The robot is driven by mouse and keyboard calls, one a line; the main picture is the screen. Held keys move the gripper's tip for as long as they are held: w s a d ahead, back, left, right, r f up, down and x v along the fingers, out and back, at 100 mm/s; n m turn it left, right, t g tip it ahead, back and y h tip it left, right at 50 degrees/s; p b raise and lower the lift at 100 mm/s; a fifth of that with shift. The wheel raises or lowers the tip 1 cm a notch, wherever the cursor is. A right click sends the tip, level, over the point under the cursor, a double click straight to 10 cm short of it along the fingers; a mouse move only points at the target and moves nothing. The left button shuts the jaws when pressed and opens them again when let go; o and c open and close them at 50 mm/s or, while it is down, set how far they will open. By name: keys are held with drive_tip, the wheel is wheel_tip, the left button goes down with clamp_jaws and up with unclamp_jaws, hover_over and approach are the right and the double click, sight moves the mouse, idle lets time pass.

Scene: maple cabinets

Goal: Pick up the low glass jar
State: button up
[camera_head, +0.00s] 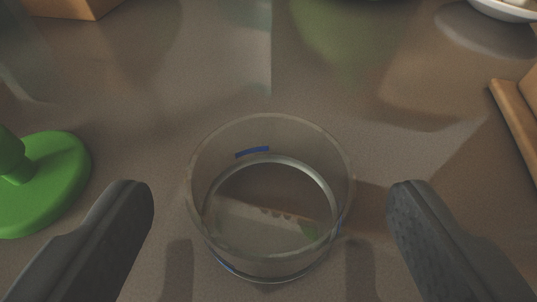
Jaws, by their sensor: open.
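The low glass jar (272,263) is a clear, round, open-topped vessel with small blue marks on its wall. It stands upright on the counter at the lower middle of the view. My gripper (270,205) is open, with one dark finger to the left of the jar and the other to its right. Both fingers are apart from the glass, with a gap on each side. The jar's whole rim is visible.
A green object with a round base (55,180) stands at the left. A wooden piece (517,120) lies at the right edge, and a white dish (505,10) is at the top right. A brown box (75,7) is at the top left. The counter (210,75) behind the jar is clear.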

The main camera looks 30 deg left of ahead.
sight(270, 184)
drive_tip(key=shift+x, duration=1.5)
drive_tip(key=c, duration=1.1)
drive_tip(key=shift+r, duration=0.5)
wheel_tip(270, 184, up, 3)
drive_tip(key=shift+f+p, duration=0.15)
drive_tip(key=shift+p, duration=0.4)
drive_tip(key=s+r+b, duration=0.1)
drive_tip(key=s+b, duration=0.3)
drive_tip(key=s, duration=1.2)
drive_tip(key=shift+d, duration=0.3)
